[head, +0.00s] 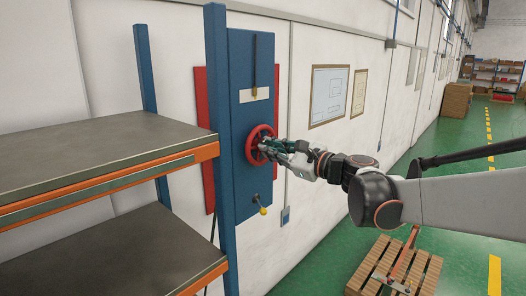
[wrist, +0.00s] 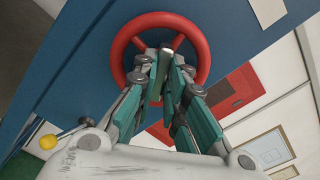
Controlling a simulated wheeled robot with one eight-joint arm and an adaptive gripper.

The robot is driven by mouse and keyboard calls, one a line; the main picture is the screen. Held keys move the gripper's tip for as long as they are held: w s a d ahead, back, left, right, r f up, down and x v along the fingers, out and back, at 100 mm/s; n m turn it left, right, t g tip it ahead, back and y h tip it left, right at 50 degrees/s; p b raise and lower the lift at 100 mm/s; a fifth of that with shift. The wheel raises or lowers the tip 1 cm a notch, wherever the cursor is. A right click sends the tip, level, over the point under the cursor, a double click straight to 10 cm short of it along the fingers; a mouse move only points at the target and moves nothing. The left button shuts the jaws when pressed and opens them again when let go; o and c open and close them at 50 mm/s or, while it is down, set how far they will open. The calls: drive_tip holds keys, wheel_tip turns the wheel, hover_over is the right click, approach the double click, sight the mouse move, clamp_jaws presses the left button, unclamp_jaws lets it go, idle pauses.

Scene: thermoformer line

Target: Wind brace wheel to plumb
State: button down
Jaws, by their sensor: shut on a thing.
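The brace wheel (head: 252,133) is a red spoked handwheel on the face of a tall blue panel (head: 240,60). In the wrist view the wheel (wrist: 120,45) fills the upper middle, with its rim and spokes showing. My gripper (head: 268,150) reaches it from the right. In the wrist view its green-padded fingers (wrist: 163,68) are shut on the wheel, at the near side. The fingertips hide part of the rim and the hub. A thin dark rod (head: 254,72) hangs above the wheel, over a cream plate (head: 254,95).
A lever with a yellow knob (head: 263,211) sticks out below the wheel. A blue and orange rack (head: 100,185) stands close on the left. Red panels (head: 203,130) show behind the blue one. A wooden pallet (head: 372,268) lies on the green floor below my arm.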

drive_tip(key=shift+f, duration=0.1)
drive_tip(key=m, duration=0.4)
drive_tip(key=shift+m+b, duration=0.3)
drive_tip(key=shift+m, duration=0.1)
drive_tip(key=shift+m, duration=0.4)
drive_tip(key=c, duration=1.6)
unclamp_jaws()
drive_tip(key=shift+o, duration=0.2)
drive_tip(key=shift+d, duration=0.1)
